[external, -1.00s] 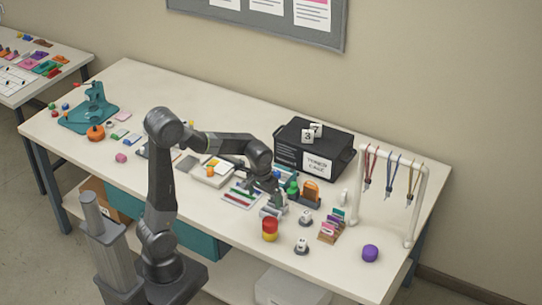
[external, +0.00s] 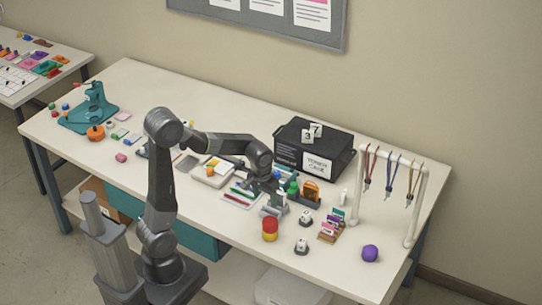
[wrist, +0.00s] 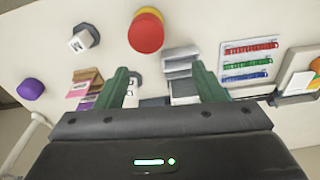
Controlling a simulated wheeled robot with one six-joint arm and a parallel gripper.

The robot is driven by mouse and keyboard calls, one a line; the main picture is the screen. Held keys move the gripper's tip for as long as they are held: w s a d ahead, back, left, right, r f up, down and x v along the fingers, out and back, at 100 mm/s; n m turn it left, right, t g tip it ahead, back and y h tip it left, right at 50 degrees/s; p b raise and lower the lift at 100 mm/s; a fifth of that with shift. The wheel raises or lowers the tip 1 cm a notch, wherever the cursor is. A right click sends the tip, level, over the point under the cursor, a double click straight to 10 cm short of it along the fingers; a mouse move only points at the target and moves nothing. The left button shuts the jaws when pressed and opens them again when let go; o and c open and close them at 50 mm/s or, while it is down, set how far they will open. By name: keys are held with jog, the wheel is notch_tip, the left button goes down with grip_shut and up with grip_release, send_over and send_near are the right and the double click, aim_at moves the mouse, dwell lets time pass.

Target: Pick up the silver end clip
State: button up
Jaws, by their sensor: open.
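My gripper (wrist: 160,68) is open in the wrist view, with its two green fingers apart and nothing held between them. A silver-grey stepped piece (wrist: 182,62) lies on the bench just ahead of the fingertips, nearer the right finger. It also shows in the external view (external: 273,209), below the wrist. I cannot tell whether this is the end clip itself or a holder for it. Its near part continues between the fingers, above the gripper body. In the external view my gripper (external: 268,190) is low over the bench and its fingers are mostly hidden.
A red and yellow cylinder (external: 270,230) stands close in front. A strip card (external: 241,197) lies left; a black case (external: 313,150) stands behind.

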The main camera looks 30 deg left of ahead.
jog(key=c, duration=0.4)
jog(key=w+a+f+n, duration=0.1)
jog(key=w+a+n, duration=0.3)
jog(key=a+n, duration=0.7)
jog(key=w+a+n, duration=0.3)
jog(key=a+n, duration=0.4)
jog(key=a, duration=0.7)
jog(key=s+a+f+n+g+b, duration=0.1)
jog(key=s+a+n, duration=0.4)
jog(key=a+n, duration=0.65)
jog(key=s+a+n+b, duration=0.1)
jog(key=s+a+n, duration=0.55)
jog(key=a, duration=0.85)
jog(key=shift+n, duration=0.7)
jog(key=f, duration=0.2)
jog(key=w+f, duration=0.1)
jog(key=f, duration=0.5)
jog(key=shift+w+a+p, duration=0.15)
jog(key=shift+w+p, duration=0.1)
jog(key=shift+p, duration=0.05)
jog(key=shift+w+f+p, duration=0.25)
jog(key=shift+f, duration=0.95)
jog(key=shift+w+f+p, duration=0.2)
jog(key=shift+w+f, duration=0.05)
jog(key=shift+f, duration=1.4)
